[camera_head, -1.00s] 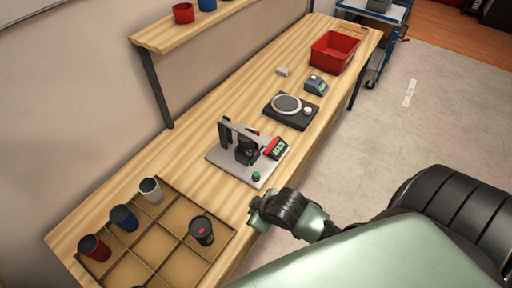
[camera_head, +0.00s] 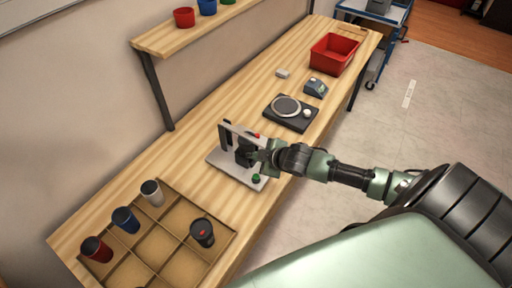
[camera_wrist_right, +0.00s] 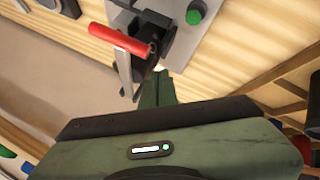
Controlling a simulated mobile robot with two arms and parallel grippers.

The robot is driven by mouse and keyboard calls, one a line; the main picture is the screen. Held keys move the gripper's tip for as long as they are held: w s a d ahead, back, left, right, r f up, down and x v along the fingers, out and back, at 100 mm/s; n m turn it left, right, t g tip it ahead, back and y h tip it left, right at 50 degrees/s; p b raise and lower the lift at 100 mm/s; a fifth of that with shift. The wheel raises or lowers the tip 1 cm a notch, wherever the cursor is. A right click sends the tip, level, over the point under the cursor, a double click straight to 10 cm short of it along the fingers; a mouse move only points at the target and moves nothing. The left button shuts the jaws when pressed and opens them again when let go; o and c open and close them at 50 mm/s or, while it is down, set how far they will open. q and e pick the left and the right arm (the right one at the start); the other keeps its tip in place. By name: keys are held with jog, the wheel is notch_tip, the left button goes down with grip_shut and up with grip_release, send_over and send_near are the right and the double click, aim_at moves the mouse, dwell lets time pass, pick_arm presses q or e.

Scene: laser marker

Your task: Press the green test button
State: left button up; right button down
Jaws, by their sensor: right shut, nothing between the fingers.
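The green test button (camera_head: 256,178) is on the front corner of the grey base plate (camera_head: 226,165) of the laser marker, and it also shows at the top of the right wrist view (camera_wrist_right: 194,17). My right gripper (camera_head: 257,154) is shut and empty, beside the marker's black clamp part (camera_head: 243,150), apart from the button. Its fingertips (camera_wrist_right: 160,74) show in the right wrist view near the black part and a lever with a red handle (camera_wrist_right: 120,40). The gripper hides the marker's small display in the head view. My left gripper is out of view.
A wooden divided tray (camera_head: 160,245) with several cups stands at the near end of the bench. A scale-like black device (camera_head: 290,120), a small blue-grey device (camera_head: 315,87) and a red bin (camera_head: 333,54) lie farther back. A shelf (camera_head: 190,32) overhangs the left side.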

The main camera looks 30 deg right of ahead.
jog(key=shift+f, duration=0.1)
jog(key=b, duration=0.8)
send_over(258, 178)
notch_tip(258, 178, down, 7)
jog(key=shift+f, duration=0.8)
dwell(0.9)
jog(key=shift+f, duration=0.4)
jog(key=shift+f+b, duration=0.45)
jog(key=shift+f, duration=0.1)
dwell(0.6)
jog(key=shift+r+p, duration=0.95)
jog(key=shift+p, duration=0.15)
